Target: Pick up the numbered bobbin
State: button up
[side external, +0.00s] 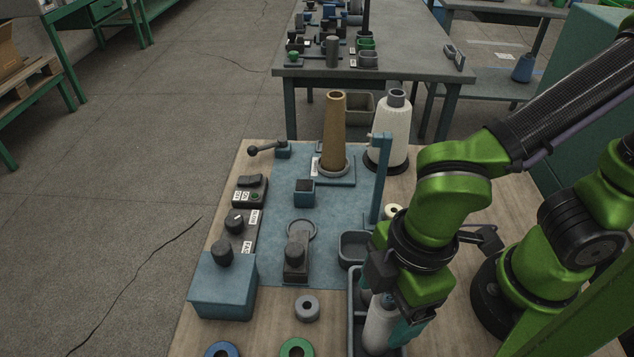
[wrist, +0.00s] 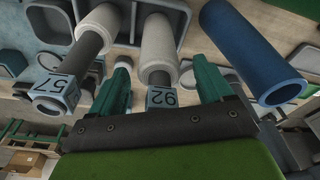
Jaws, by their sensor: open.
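A white bobbin (wrist: 157,50) with a dark core and a tag (wrist: 163,97) that reads like 92 stands in the middle of the wrist view. My gripper (wrist: 163,76) is open, with one teal finger on each side of this bobbin and visible gaps between. A second bobbin (wrist: 92,35), white on a dark core, has a tag reading like 57 and lies left of the left finger. In the side view, my gripper (side external: 397,328) is low at the grey tray, beside a white bobbin (side external: 380,322); the arm partly hides it.
A large blue tube (wrist: 252,52) is close to the right finger. In the side view, a teal post (side external: 381,178), a brown cone (side external: 334,130) and a white yarn cone (side external: 388,135) stand behind. Control boxes line the bench's left; a grey ring (side external: 307,308) lies in front.

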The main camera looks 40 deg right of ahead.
jog(key=shift+c, duration=0.3)
jog(key=c, duration=1)
jog(key=shift+o, duration=0.2)
jog(key=shift+r, duration=0.1)
notch_tip(320, 180, up, 16)
jog(key=shift+r, duration=0.1)
